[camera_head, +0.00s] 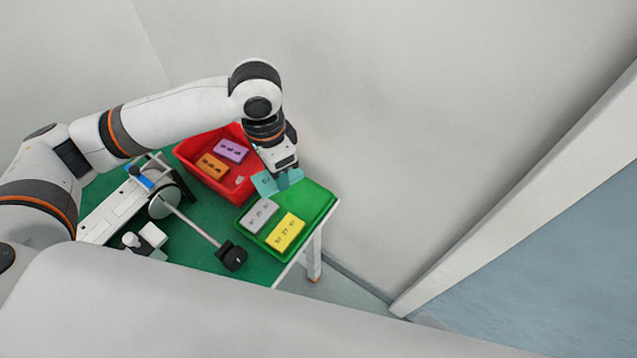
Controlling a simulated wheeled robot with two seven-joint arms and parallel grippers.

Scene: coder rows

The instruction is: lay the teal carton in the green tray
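The teal carton (265,183) is at my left gripper (284,173), at the back left corner of the green tray. The gripper points down, and its fingers appear closed on the carton, though they are partly hidden. The carton looks raised over the tray's edge, but its exact height is hard to tell. The green tray (317,204) lies at the table's right end. A grey carton (258,216) and a yellow carton (285,232) lie in its front part. My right gripper is out of view.
A red bin (190,157) left of the tray holds a purple carton (231,150) and an orange carton (212,166). A white machine (115,208) with a rod and black end block (231,256) stands on the green table (190,253). A wall rises close behind.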

